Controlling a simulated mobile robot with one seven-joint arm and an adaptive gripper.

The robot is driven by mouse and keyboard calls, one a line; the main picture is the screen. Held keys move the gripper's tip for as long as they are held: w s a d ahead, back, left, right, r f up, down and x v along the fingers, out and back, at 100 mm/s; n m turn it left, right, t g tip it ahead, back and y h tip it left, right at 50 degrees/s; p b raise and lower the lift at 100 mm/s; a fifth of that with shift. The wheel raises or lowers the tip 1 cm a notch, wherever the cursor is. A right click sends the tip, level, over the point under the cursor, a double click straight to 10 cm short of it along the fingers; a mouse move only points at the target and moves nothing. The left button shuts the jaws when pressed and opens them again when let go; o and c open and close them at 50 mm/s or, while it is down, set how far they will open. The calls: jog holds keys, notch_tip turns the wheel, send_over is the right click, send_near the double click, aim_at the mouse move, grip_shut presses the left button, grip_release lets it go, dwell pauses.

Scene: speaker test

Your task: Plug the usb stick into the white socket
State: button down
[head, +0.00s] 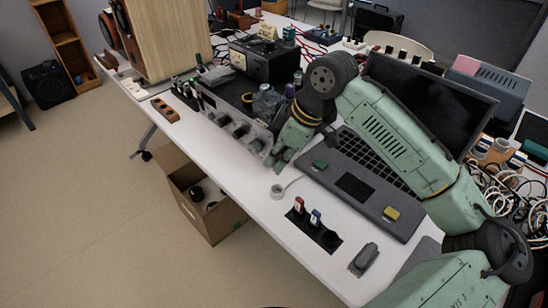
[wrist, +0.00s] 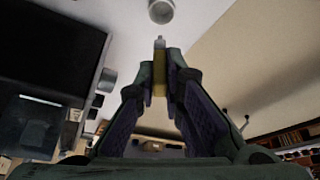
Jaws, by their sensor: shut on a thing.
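My gripper (head: 275,158) points down over the white table, just left of the laptop's front edge. In the wrist view my gripper (wrist: 161,75) is shut on a usb stick (wrist: 159,44), whose pale metal end sticks out past the fingertips. A yellowish part of it shows between the fingers. In the head view the stick cannot be made out. A small round white socket (head: 277,191) with a pale cable sits on the table in front of my gripper. In the wrist view the white socket (wrist: 161,11) lies straight beyond the stick's tip, apart from it.
An open laptop (head: 352,180) lies to the right, with a green block (head: 320,165) and a yellow block (head: 391,213) on it. A black holder (head: 326,240) with small coloured items stands nearer. Grey electronic equipment (head: 236,127) stands left of my gripper, near the table edge.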

jog(key=shift+s+f+b, duration=0.1)
jog(key=shift+f+b, duration=0.3)
jog(key=shift+f, duration=0.05)
notch_tip(320, 180, down, 2)
jog(key=shift+f+b, duration=0.25)
jog(key=shift+b, duration=0.95)
jog(key=shift+f, duration=0.5)
jog(key=shift+f, duration=0.15)
jog(key=shift+f+b, duration=0.75)
jog(key=shift+f, duration=0.55)
jog(key=c, duration=1.6)
grip_release()
jog(key=shift+o, duration=0.2)
jog(key=o, duration=0.3)
